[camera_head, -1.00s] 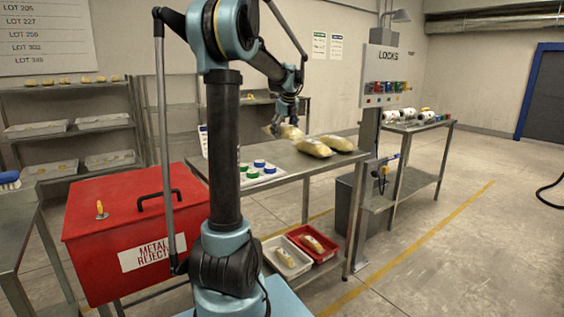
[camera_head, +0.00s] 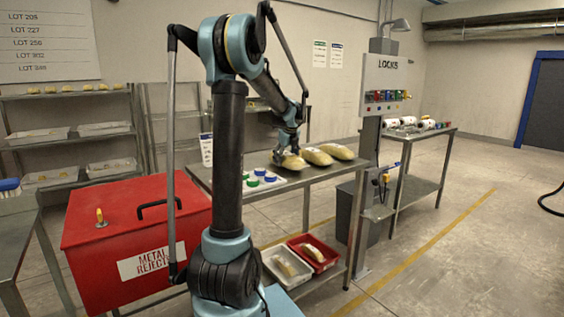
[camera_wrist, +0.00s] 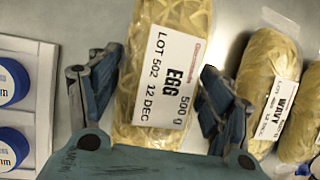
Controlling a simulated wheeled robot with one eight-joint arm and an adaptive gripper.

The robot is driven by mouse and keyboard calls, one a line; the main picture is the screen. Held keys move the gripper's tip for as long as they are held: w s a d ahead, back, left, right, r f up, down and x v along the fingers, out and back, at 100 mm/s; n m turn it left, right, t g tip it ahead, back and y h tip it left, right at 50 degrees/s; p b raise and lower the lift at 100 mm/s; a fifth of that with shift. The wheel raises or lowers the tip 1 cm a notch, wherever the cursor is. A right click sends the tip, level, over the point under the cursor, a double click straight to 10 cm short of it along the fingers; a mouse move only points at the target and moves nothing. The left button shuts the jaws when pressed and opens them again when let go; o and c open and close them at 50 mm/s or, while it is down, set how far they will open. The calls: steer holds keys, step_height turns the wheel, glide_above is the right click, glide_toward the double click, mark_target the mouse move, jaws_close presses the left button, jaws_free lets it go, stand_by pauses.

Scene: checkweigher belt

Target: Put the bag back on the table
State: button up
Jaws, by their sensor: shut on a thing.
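The bag (camera_head: 294,162) is a clear pasta bag with a white label reading EGG 500 g, LOT 502, 12 DEC. In the wrist view the bag (camera_wrist: 172,60) lies between the two blue fingers of my gripper (camera_wrist: 158,95), which is shut on it. In the head view my gripper (camera_head: 288,148) is low over the metal table (camera_head: 330,172), with the bag at or very near its top. I cannot tell whether the bag touches the table.
Two more pasta bags (camera_head: 317,156) (camera_head: 341,151) lie to the right; the nearer one (camera_wrist: 268,85) is labelled WAVY. A white board with blue and green caps (camera_head: 262,182) is at left. A red reject bin (camera_head: 130,225) stands in front. A post with a LOCKS panel (camera_head: 385,85) rises beyond the table's right end.

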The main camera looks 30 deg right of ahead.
steer(key=shift+f, duration=0.35)
steer(key=o, duration=1.6)
steer(key=shift+r, duration=0.1)
steer(key=v, duration=1.2)
